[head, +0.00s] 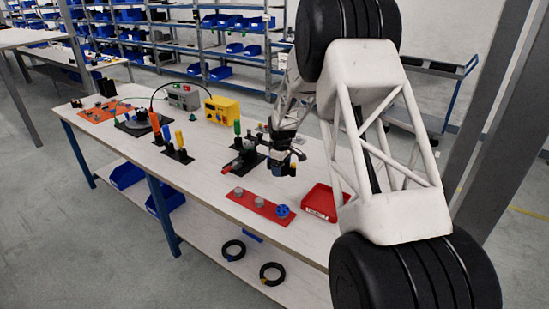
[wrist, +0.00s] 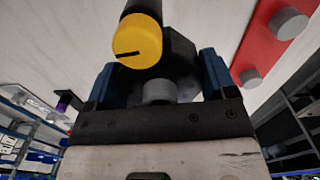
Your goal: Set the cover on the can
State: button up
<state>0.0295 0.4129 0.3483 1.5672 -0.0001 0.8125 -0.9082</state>
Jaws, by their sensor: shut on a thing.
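My gripper (head: 287,166) is low over the workbench, left of the red tray. In the wrist view its two blue fingers (wrist: 158,78) are shut on a dark piece (wrist: 181,58) with a grey round stub (wrist: 158,91); I cannot tell for sure that this is the cover. A black cylinder with a yellow end (wrist: 138,40) shows just beyond the fingers; I cannot tell if it touches the held piece. Neither view clearly shows which thing is the can. A black fixture (head: 240,158) with green and red handles stands just left of my gripper.
A red plate (head: 240,196) with grey pegs and a blue wheel (head: 282,210) lies near the front edge. A red tray (head: 320,203) is right of it. A yellow box (head: 222,110), a grey box (head: 184,97) and upright-handled tools (head: 177,150) stand to the left.

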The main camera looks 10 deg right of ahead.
jog(key=w+a+r+n, duration=0.2)
jog(key=w+a+n, duration=0.15)
jog(key=w, duration=0.25)
jog(key=w+a+r+n, duration=0.2)
jog(key=w+n, duration=0.3)
jog(key=w, duration=0.1)
notch_tip(320, 180, up, 3)
jog(key=n, duration=0.7)
send_over(249, 143)
jog(key=s, duration=0.1)
jog(key=shift+s+d+f, duration=0.15)
jog(key=shift+s+d, duration=0.05)
jog(key=shift+d, duration=0.2)
jog(key=shift+w+a+r+n, duration=0.3)
jog(key=shift+w+a+n, duration=0.25)
jog(key=shift+n, duration=0.2)
jog(key=shift+f, duration=0.15)
jog(key=shift+f, duration=3.2)
jog(key=shift+f, duration=0.25)
jog(key=o, duration=0.5)
jog(key=shift+o, duration=0.4)
jog(key=shift+o, duration=1.1)
